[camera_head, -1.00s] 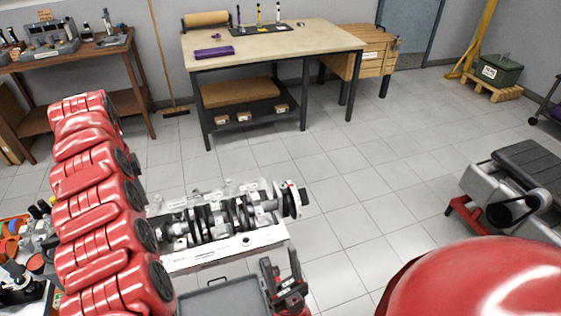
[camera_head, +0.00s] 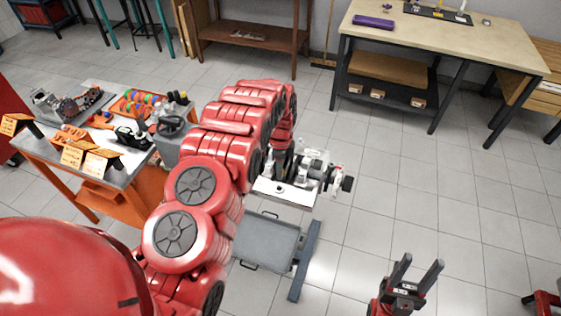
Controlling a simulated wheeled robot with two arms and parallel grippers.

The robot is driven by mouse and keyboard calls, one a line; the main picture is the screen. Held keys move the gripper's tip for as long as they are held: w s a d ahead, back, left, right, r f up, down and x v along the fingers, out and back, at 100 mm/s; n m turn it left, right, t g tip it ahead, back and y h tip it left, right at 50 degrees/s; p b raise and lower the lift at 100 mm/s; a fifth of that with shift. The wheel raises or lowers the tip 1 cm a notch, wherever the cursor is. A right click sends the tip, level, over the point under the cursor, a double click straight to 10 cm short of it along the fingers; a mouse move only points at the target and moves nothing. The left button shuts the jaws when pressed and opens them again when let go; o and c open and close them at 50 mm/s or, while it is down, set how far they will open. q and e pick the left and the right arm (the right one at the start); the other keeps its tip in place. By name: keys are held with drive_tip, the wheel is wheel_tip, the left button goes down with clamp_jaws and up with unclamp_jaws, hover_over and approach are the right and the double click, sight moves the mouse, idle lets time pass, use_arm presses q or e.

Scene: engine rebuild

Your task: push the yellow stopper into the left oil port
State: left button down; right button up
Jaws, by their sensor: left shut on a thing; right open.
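The pale engine block (camera_head: 288,194) with its dark and silver crankshaft stands at the middle of the head view, partly hidden by my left arm. A small dark round spot, possibly an oil port (camera_head: 280,188), shows on its near face. My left arm comes from the lower left and bends down over the block's left end. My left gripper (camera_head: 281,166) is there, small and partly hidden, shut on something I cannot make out. The yellow stopper cannot be picked out. My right gripper (camera_head: 421,264) is open and empty, low right of the block, over the floor.
A grey tray (camera_head: 263,243) lies in front of the block, with a blue-grey bar (camera_head: 304,262) beside it. An orange cart (camera_head: 55,180) with tools and parts stands at left. A workbench (camera_head: 440,40) is at back right. The floor right of the block is clear.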

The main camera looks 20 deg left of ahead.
use_arm(q)
drive_tip(key=shift+s+a+f, duration=0.15)
drive_tip(key=shift+a+f, duration=0.1)
drive_tip(key=shift+d+f, duration=0.2)
drive_tip(key=shift+f, duration=0.4)
drive_tip(key=shift+f+b, duration=0.45)
drive_tip(key=shift+f, duration=1.9)
drive_tip(key=shift+a, duration=0.1)
drive_tip(key=shift+f+b, duration=0.75)
drive_tip(key=shift+b, duration=0.05)
drive_tip(key=c, duration=0.8)
unclamp_jaws()
drive_tip(key=shift+c, duration=0.2)
drive_tip(key=shift+r, duration=0.4)
